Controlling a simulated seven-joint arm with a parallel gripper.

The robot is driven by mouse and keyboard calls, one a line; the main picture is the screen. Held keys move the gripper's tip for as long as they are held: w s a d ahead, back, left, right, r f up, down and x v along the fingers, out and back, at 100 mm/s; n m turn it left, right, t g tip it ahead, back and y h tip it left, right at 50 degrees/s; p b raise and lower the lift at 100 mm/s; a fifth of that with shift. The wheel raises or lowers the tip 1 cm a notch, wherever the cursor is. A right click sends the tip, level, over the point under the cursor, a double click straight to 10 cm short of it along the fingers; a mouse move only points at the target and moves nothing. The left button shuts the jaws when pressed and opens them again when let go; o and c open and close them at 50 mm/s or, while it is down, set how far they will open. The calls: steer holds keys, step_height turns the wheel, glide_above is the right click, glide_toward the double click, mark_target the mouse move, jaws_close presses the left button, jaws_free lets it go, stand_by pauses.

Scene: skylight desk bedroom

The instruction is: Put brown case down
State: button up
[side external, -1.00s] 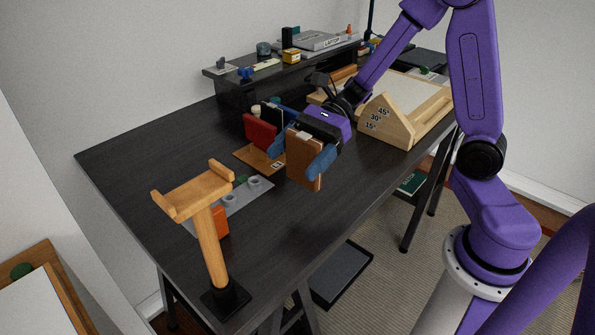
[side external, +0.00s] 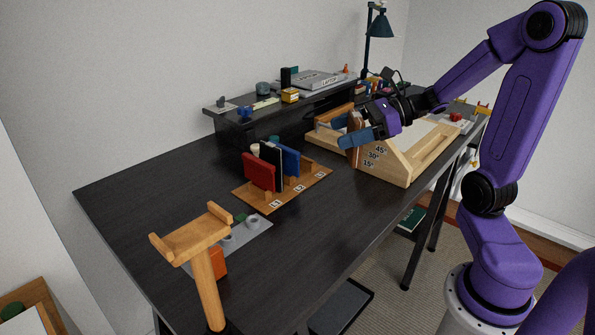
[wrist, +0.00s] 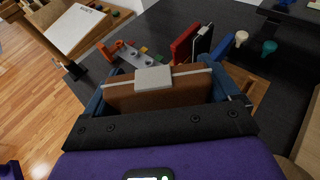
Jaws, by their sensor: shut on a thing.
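The brown case (side external: 353,125) is held between the blue fingers of my gripper (side external: 345,131), in the air in front of the wooden angled stand. In the wrist view the brown case (wrist: 160,96) spans the space between both fingers (wrist: 160,88) and has a pale tab on its upper edge. A wooden rack (side external: 281,200) with numbered slots stands on the desk, left of my gripper. It holds a red case (side external: 259,174), a black case (side external: 271,162) and blue cases (side external: 289,160) upright.
The wooden angled stand (side external: 405,165) marked 45, 30 and 15 is close behind and below my gripper. A raised shelf (side external: 300,97) carries a laptop and small items. A wooden T-shaped stand (side external: 205,250) is at the front left. The dark desk (side external: 310,235) is clear in front of the rack.

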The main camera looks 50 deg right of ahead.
steer(key=shift+w+d+f, duration=0.15)
steer(key=shift+w+f, duration=0.15)
steer(key=shift+w, duration=0.3)
steer(key=shift+w+d+f, duration=0.1)
steer(key=shift+w+f, duration=0.2)
steer(key=shift+w, duration=0.3)
glide_toward(294, 150)
steer(key=x, duration=0.6)
steer(key=shift+w+d+f, duration=0.1)
steer(key=shift+w+f, duration=0.1)
steer(key=shift+w, duration=0.1)
steer(key=shift+w+f, duration=0.15)
steer(key=shift+f, duration=0.8)
steer(key=shift+w+f, duration=0.15)
steer(key=shift+f, duration=0.8)
steer(key=shift+f, duration=0.15)
steer(key=o, duration=0.8)
